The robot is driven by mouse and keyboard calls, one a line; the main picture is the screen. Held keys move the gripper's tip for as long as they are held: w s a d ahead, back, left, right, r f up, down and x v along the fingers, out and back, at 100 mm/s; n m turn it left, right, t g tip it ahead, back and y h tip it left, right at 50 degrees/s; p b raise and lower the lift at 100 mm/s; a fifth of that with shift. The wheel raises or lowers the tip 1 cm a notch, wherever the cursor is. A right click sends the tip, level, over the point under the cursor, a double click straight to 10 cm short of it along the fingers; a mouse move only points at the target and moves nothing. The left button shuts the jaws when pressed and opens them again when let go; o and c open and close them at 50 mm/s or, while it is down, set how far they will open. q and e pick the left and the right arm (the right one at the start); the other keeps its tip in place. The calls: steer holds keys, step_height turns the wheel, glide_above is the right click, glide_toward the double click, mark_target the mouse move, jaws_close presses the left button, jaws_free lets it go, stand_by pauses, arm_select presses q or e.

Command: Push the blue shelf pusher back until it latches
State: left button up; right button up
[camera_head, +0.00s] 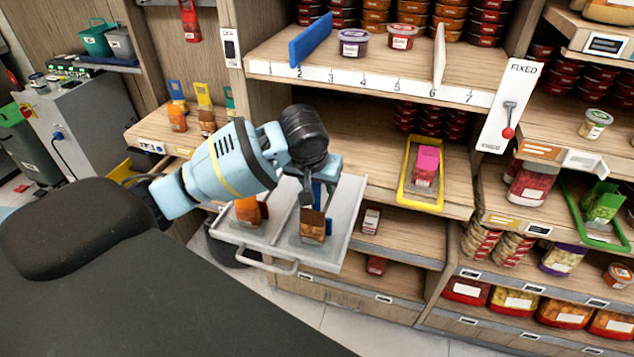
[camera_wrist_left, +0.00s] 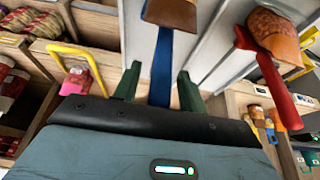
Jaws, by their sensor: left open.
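The blue shelf pusher (camera_wrist_left: 162,66) is an upright blue strip behind a brown pouch (camera_head: 313,226) in the right lane of a pulled-out grey shelf tray (camera_head: 278,248). In the left wrist view it runs between the two green fingers of my left gripper (camera_wrist_left: 159,80), with a finger on either side. The fingers are open; I cannot tell whether they touch it. In the head view my left gripper (camera_head: 318,190) is above the tray and hides most of the pusher. My right gripper is not in view.
A red pusher (camera_wrist_left: 278,90) with an orange pouch (camera_head: 247,210) occupies the tray's left lane. A yellow-framed tray (camera_head: 406,190) with a pink pack is to the right. The numbered shelf (camera_head: 370,78), with a blue divider (camera_head: 309,42), is above. A "FIXED" lever panel (camera_head: 512,85) stands right.

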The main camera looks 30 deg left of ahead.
arm_select(q)
steer(key=shift+c, duration=0.3)
jaws_close()
steer(key=shift+w, duration=0.1)
